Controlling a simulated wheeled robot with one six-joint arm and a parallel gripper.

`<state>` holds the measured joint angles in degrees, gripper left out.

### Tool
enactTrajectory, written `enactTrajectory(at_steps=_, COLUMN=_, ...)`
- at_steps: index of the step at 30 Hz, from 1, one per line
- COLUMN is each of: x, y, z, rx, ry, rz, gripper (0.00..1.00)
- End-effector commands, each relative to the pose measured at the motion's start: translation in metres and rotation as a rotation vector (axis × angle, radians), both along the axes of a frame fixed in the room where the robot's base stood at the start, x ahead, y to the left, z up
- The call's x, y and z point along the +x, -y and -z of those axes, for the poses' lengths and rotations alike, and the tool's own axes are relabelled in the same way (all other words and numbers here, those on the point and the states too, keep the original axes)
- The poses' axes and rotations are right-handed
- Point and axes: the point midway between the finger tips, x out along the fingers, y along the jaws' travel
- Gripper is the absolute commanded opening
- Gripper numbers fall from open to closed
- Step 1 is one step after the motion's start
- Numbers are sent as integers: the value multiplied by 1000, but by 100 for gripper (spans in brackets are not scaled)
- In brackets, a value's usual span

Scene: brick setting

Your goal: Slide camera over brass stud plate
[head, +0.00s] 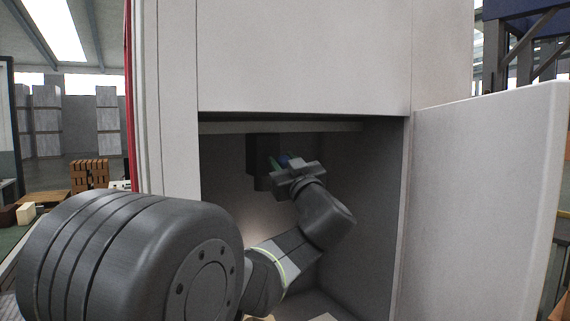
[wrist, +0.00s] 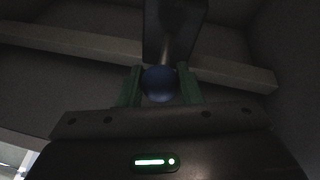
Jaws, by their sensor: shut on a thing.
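My gripper (head: 283,160) reaches into the open cabinet. Its green fingers (wrist: 160,87) are shut on a dark blue round thing (wrist: 159,84), which also shows small in the head view (head: 284,159). A dark box-shaped body (wrist: 174,28) lies just beyond the blue thing in the wrist view. In the head view this dark body (head: 260,155) is at the back of the recess, left of my fingertips. I cannot tell whether the blue thing and the dark body are joined, or which is the camera. No brass stud plate can be made out.
The recess of the pale cabinet (head: 300,60) is dim, with side walls close around my arm. A pale bar (wrist: 75,43) crosses behind the dark body. The cabinet door (head: 485,200) stands open at right. Stacked bricks (head: 90,172) are far left.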

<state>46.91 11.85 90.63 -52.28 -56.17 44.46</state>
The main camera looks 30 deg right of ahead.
Motion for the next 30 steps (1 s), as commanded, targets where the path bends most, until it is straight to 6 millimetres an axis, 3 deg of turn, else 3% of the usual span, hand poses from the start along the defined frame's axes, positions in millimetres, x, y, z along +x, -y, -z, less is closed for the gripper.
enactTrajectory(at_steps=9, x=-3, y=-43, z=1, rx=-1, ry=0, rz=-4, gripper=0)
enactTrajectory(at_steps=18, x=-4, y=-46, z=1, rx=0, ry=-1, rz=-3, gripper=0)
enactTrajectory(at_steps=19, x=-4, y=-46, z=1, rx=0, ry=-2, rz=-4, gripper=36)
enactTrajectory(at_steps=21, x=-4, y=-46, z=1, rx=0, ry=-2, rz=-3, gripper=50)
enactTrajectory(at_steps=30, x=-4, y=-45, z=1, rx=1, ry=0, rz=-1, gripper=52)
